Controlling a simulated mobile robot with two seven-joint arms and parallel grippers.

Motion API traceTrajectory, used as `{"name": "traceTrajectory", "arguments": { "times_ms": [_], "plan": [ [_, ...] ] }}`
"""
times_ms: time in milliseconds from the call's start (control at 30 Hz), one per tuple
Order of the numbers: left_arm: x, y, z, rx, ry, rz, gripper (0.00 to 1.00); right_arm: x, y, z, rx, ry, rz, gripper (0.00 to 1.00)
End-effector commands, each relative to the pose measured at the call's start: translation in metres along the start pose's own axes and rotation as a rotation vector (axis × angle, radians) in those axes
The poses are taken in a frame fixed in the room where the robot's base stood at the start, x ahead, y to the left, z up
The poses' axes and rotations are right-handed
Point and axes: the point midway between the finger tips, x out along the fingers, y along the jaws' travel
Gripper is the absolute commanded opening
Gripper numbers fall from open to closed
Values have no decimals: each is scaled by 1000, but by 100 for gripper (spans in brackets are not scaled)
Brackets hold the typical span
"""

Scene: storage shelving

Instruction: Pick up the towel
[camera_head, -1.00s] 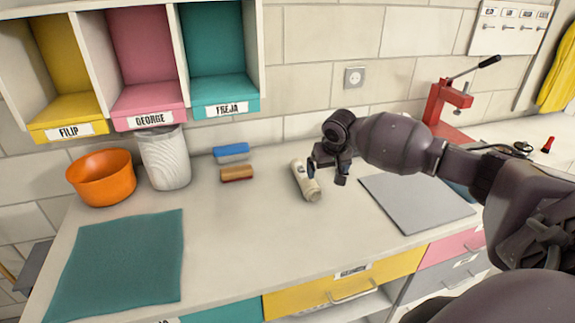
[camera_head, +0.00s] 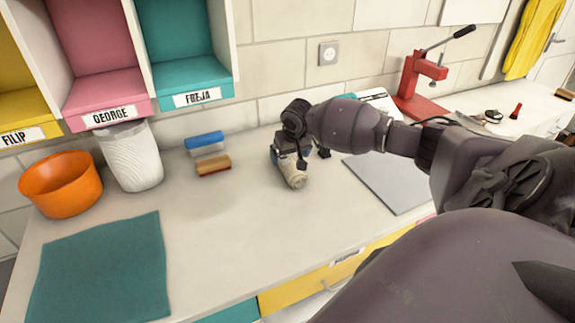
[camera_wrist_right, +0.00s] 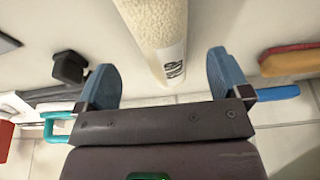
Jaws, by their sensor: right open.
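The towel (camera_head: 295,178) is a cream roll with a small printed label, lying on the light countertop near the middle of the head view. My right gripper (camera_head: 300,157) is over its far part, which the gripper partly hides. In the right wrist view the towel (camera_wrist_right: 160,30) runs from the top edge down between the two blue fingers. My right gripper (camera_wrist_right: 162,78) is open there, with a gap on each side of the towel and no finger seen touching it. My left gripper is not in view.
A brush with a wooden block (camera_head: 213,165) and a blue item (camera_head: 204,140) lie left of the towel. A grey board (camera_head: 385,182) lies to its right. A teal mat (camera_head: 100,268), orange bowl (camera_head: 60,184) and white bin (camera_head: 130,158) are further left. A red press (camera_head: 418,85) stands behind.

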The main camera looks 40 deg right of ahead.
Motion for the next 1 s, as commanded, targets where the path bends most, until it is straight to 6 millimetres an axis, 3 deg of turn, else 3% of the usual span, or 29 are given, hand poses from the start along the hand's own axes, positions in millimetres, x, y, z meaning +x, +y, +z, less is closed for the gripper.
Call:
{"name": "traceTrajectory", "arguments": {
  "times_ms": [300,633,1000],
  "plan": [
    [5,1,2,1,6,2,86,42,-2,0,1,-2,-1,95],
    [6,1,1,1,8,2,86,47,-1,0,0,0,0,95],
    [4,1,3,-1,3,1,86,47,-1,0,0,0,0,40]
  ]
}}
